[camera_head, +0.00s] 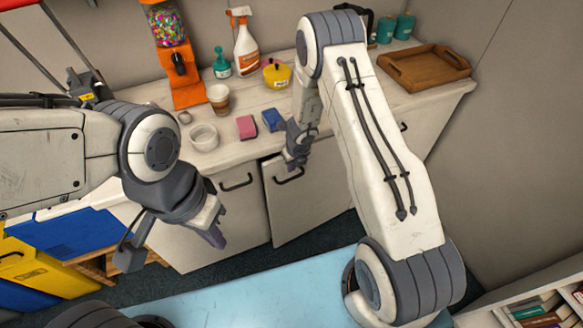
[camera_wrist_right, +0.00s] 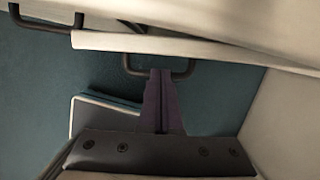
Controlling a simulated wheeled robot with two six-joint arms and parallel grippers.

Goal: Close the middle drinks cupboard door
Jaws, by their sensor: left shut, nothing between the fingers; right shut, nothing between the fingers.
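The middle cupboard door (camera_head: 312,208) is a pale panel under the counter. It stands slightly ajar, its edge out of line with the door to its left. Its dark bar handle (camera_head: 288,177) also shows in the right wrist view (camera_wrist_right: 186,72), below the door's pale edge (camera_wrist_right: 110,42). My right gripper (camera_head: 292,163) is shut and empty, close in front of the door's top near the handle. In the right wrist view its fingertips (camera_wrist_right: 160,74) overlap the handle; I cannot tell if they touch. My left gripper (camera_head: 216,238) is shut and empty, in front of the left door.
The left door (camera_head: 225,220) appears closed. The counter (camera_head: 235,160) carries a candy dispenser (camera_head: 170,40), a spray bottle (camera_head: 245,45), cups, sponges and a wooden tray (camera_head: 425,68). Blue and yellow bins (camera_head: 45,280) stand at left. A bookshelf (camera_head: 545,300) is at lower right.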

